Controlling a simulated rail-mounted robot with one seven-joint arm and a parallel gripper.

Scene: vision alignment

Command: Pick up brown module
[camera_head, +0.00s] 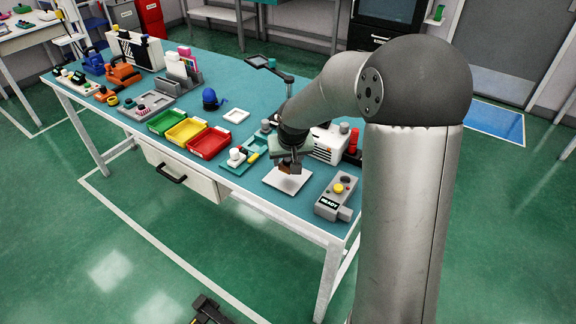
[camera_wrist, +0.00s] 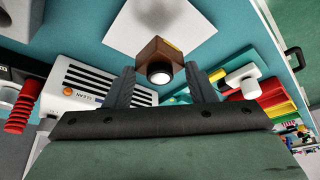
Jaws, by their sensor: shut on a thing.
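The brown module (camera_wrist: 157,52) is a small brown block with a round white-faced lens or knob. In the wrist view it sits between the two fingers of my gripper (camera_wrist: 160,80), which is shut on it. In the head view the module (camera_head: 285,168) shows below my gripper (camera_head: 290,165), over the white square plate (camera_head: 287,180). The plate also shows behind the module in the wrist view (camera_wrist: 120,33). I cannot tell for sure whether the module is clear of the plate.
A grey box with a yellow button and a READY label (camera_head: 334,200) stands right of the plate. A white vented box (camera_head: 328,143) stands behind. Red (camera_head: 209,142), yellow (camera_head: 185,131) and green (camera_head: 166,121) trays lie to the left. A small white-topped fixture (camera_head: 236,157) is close by.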

